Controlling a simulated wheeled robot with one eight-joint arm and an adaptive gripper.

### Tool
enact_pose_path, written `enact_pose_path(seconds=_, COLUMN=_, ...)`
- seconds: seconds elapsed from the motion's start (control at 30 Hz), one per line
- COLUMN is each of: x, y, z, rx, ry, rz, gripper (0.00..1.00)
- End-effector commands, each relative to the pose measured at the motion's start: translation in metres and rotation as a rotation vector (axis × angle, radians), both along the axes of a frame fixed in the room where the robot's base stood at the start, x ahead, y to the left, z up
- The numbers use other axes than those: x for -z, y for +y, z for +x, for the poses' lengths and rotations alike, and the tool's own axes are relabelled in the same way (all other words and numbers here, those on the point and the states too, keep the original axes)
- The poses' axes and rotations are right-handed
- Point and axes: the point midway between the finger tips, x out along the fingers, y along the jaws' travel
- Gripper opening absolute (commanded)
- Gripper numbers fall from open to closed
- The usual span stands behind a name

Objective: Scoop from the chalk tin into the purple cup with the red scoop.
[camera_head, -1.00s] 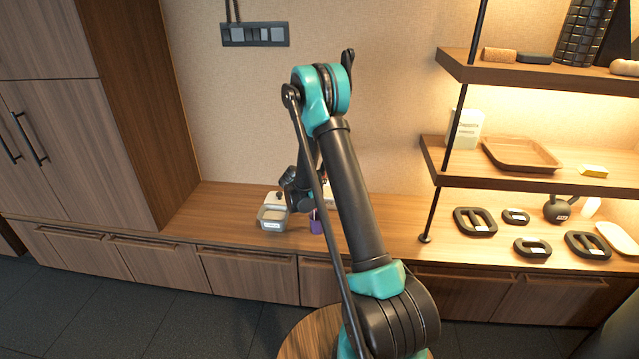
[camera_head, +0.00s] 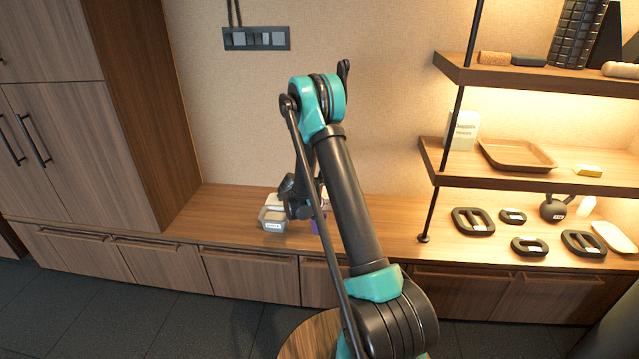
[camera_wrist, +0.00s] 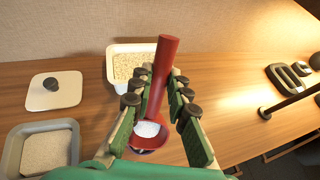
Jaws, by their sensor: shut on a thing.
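My gripper (camera_wrist: 155,108) is shut on the red scoop (camera_wrist: 163,75), with the handle between its fingers. The scoop's bowl holds white powder, and a darker rim shows just under it. A grey tin (camera_wrist: 17,155) with pale powder stands at the lower left of the wrist view. It also shows in the head view (camera_head: 272,227), with a label too small to read. The purple cup (camera_head: 318,222) is mostly hidden behind my arm in the head view, close to my gripper. I cannot make it out clearly in the wrist view.
A white container (camera_wrist: 120,58) of coarse grains stands behind the scoop. A pale lid (camera_wrist: 55,91) with a dark knob lies left of it. Dark weights (camera_head: 472,221) and a kettlebell (camera_head: 556,207) sit to the right. The counter (camera_wrist: 225,85) between is clear.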

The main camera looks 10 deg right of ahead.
Motion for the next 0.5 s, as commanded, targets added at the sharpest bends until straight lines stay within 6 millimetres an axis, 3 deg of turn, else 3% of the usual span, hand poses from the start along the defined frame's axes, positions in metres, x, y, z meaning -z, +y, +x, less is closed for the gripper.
enact_pose_path(seconds=0.5, x=-0.001, y=0.010, z=-0.013, rx=0.000, ry=-0.090, rz=-0.073, gripper=0.00)
